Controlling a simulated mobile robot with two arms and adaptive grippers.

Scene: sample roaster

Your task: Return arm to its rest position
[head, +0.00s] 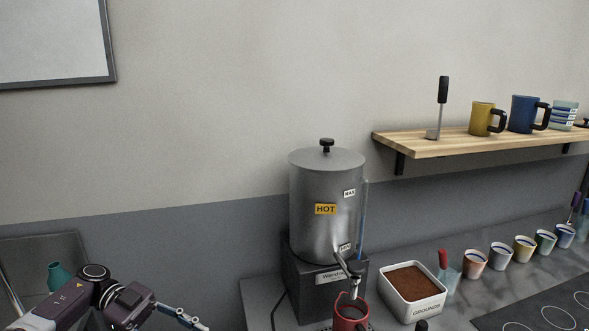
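My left arm (92,285) comes in at the bottom left corner, dark purple and grey with a black round joint. Its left gripper (182,315) shows in part at the bottom edge, left of the counter, and is apart from the urn and the red mug. Nothing is seen held in it, but its fingertips are too small and cut off to tell whether it is open or shut. My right gripper is not in view.
A steel urn (322,225) labelled HOT stands on the counter, with a red mug (350,313) under its spout. A grounds container (412,310) and several small cups (500,256) stand to the right. A wooden shelf (455,146) holds mugs.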

